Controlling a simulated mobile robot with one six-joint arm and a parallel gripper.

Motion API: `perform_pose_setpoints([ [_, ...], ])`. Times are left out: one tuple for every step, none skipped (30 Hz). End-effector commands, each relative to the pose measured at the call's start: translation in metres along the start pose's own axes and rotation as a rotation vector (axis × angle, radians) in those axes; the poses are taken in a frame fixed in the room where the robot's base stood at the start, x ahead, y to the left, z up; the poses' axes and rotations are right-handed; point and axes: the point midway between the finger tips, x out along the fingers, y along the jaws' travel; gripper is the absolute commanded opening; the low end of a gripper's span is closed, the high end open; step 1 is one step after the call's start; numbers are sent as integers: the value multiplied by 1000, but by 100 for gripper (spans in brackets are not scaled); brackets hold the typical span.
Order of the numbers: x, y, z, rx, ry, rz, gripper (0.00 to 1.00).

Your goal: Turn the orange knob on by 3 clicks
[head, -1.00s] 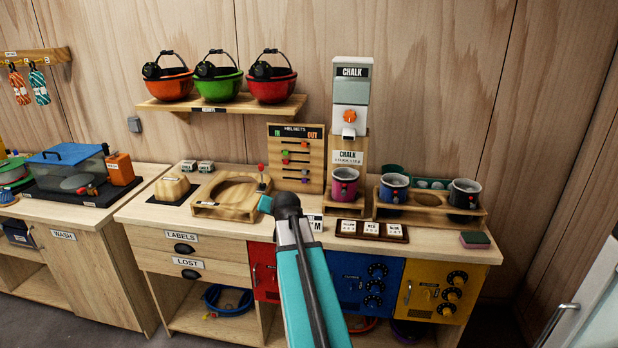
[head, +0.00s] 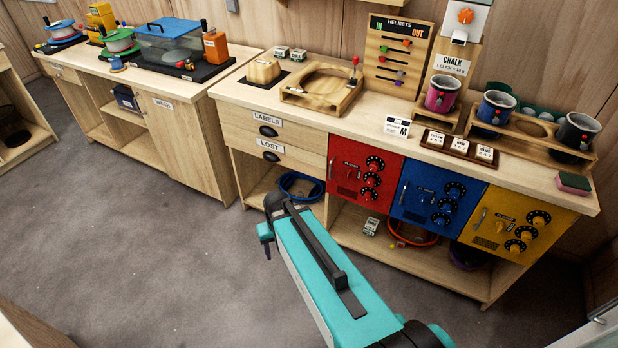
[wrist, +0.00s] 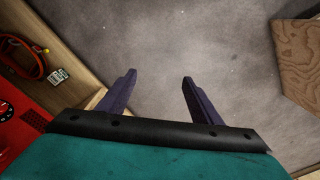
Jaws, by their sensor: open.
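The orange knob (head: 465,16) is on the front of the white chalk dispenser (head: 480,13), at the top edge of the head view. The dispenser's top is cut off. The knob's pointer position is too small to read. A pink mug (head: 441,95) stands below the dispenser. The knob is not in the wrist view. My gripper (wrist: 157,92) is open, with two purple fingers apart and only grey floor between them. In the head view it is mostly hidden by my teal arm, low in front of the bench and far from the knob.
Red (head: 362,176), blue (head: 437,199) and yellow (head: 512,224) lockers with dials sit under the counter. A helmets board (head: 397,58) stands left of the dispenser, and a mug rack (head: 535,128) right of it. The floor (head: 150,230) before the bench is clear.

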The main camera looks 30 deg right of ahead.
Motion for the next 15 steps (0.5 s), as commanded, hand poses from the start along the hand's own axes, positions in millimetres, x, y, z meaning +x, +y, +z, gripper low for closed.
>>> perform_pose_setpoints([
  [20, -5, 18, -21, -38, 4, 59],
  [28, -8, 27, -33, -58, 6, 59],
  [40, -10, 38, -47, -84, 9, 59],
  [48, -11, 47, -56, -102, 11, 59],
  [57, -12, 56, -64, -122, 13, 59],
  [68, -14, 68, -73, -146, 16, 59],
  [76, -14, 77, -79, -165, 18, 59],
  [84, -15, 85, -86, -181, 19, 59],
  [95, -15, 96, -92, -204, 21, 59],
  [103, -15, 105, -96, -220, 23, 59],
  [112, -15, 113, -100, -237, 24, 59],
  [122, -14, 124, -104, -258, 26, 59],
  [130, -14, 133, -107, -275, 27, 59],
  [138, -13, 141, -109, -290, 29, 59],
  [148, -12, 153, -112, -312, 30, 59],
])
